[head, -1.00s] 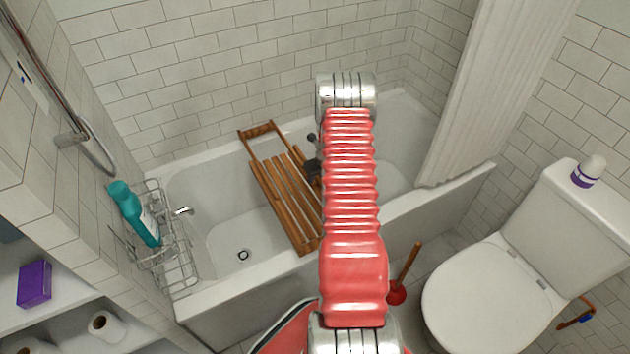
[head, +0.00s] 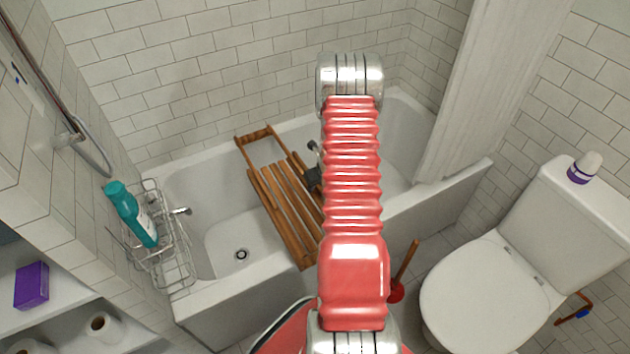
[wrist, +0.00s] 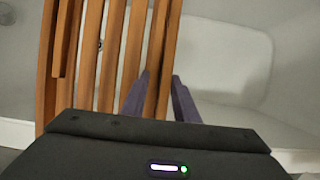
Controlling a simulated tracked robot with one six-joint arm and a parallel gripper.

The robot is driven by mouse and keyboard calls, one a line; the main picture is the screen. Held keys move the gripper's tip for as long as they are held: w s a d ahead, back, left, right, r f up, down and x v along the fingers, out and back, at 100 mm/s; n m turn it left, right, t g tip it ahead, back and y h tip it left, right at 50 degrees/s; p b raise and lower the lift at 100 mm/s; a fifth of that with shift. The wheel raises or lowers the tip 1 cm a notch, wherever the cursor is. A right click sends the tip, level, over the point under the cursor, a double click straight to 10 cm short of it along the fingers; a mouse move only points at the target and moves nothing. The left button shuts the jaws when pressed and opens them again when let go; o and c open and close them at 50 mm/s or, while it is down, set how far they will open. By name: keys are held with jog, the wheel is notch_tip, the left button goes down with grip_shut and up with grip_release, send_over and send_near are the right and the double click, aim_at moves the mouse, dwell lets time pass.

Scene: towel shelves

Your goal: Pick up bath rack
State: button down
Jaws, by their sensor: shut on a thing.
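The bath rack (head: 284,204) is a brown wooden slatted tray that lies across the bathtub, with an open handle frame at its far left end. Its slats fill the left half of the wrist view (wrist: 110,60). My gripper (wrist: 160,92) is shut on a slat at the rack's right side, one finger on each side of it. In the head view my red arm hides most of the gripper and the rack's right part. Whether the rack still touches the tub rims cannot be told.
The white bathtub (head: 215,300) stands against tiled walls. A wire basket (head: 170,265) with a teal bottle (head: 130,213) hangs at its left end. A shower curtain (head: 470,90) hangs at the right. A toilet (head: 490,290) and a red plunger (head: 403,272) stand at the front right.

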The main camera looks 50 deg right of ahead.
jog(key=shift+s+a, duration=1.15)
jog(key=shift+s, duration=0.4)
jog(key=shift+s+a, duration=1.1)
jog(key=shift+s, duration=0.45)
jog(key=shift+s+a, duration=1.15)
jog(key=shift+s, duration=0.4)
jog(key=shift+s, duration=0.1)
